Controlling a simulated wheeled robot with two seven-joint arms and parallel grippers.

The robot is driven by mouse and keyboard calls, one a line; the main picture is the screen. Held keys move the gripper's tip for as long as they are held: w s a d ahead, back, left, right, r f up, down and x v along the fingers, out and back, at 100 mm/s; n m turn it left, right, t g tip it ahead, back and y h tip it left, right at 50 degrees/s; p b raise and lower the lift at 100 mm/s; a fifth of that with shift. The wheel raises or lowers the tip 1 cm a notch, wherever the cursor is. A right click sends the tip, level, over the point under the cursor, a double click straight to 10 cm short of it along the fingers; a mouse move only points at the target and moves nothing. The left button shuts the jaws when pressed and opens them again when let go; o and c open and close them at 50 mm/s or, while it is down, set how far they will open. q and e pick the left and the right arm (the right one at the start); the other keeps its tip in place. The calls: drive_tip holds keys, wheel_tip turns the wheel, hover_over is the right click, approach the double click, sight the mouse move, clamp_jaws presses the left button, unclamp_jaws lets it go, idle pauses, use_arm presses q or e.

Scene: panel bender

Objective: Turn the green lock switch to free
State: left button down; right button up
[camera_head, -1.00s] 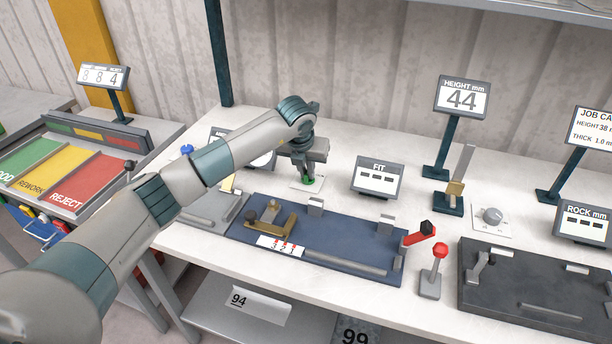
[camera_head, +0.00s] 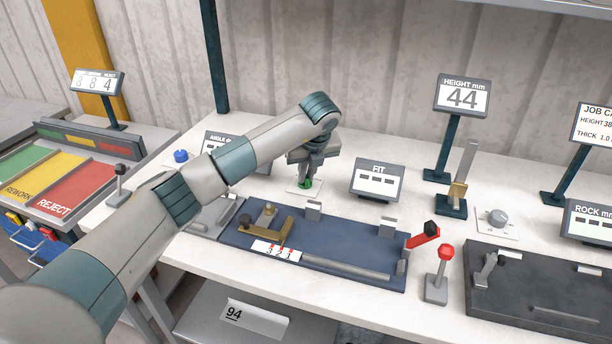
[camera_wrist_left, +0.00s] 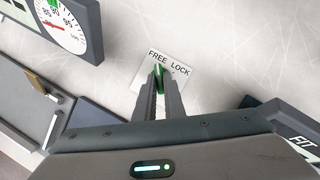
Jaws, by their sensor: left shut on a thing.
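The green lock switch (camera_head: 304,184) sits on a small white plate on the bench, behind the blue fixture. In the left wrist view the plate (camera_wrist_left: 180,72) reads FREE on the left and LOCK on the right. The green switch handle (camera_wrist_left: 158,72) shows between my fingertips, its visible end toward the word FREE. My left gripper (camera_head: 306,178) points down over the plate and is shut on the switch. The fingers hide most of the switch and part of the plate. My right gripper is not in view.
The FIT display (camera_head: 377,180) stands just right of the switch. The angle gauge (camera_wrist_left: 60,22) stands to its left. The blue fixture (camera_head: 340,245) with a brass clamp (camera_head: 265,222) lies in front. A red-tipped lever (camera_head: 422,236) is at its right end. Bare bench surrounds the plate.

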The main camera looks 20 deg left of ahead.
use_arm(q)
drive_tip(key=c, duration=1.8)
unclamp_jaws()
drive_tip(key=shift+c, duration=0.2)
drive_tip(key=shift+r, duration=0.15)
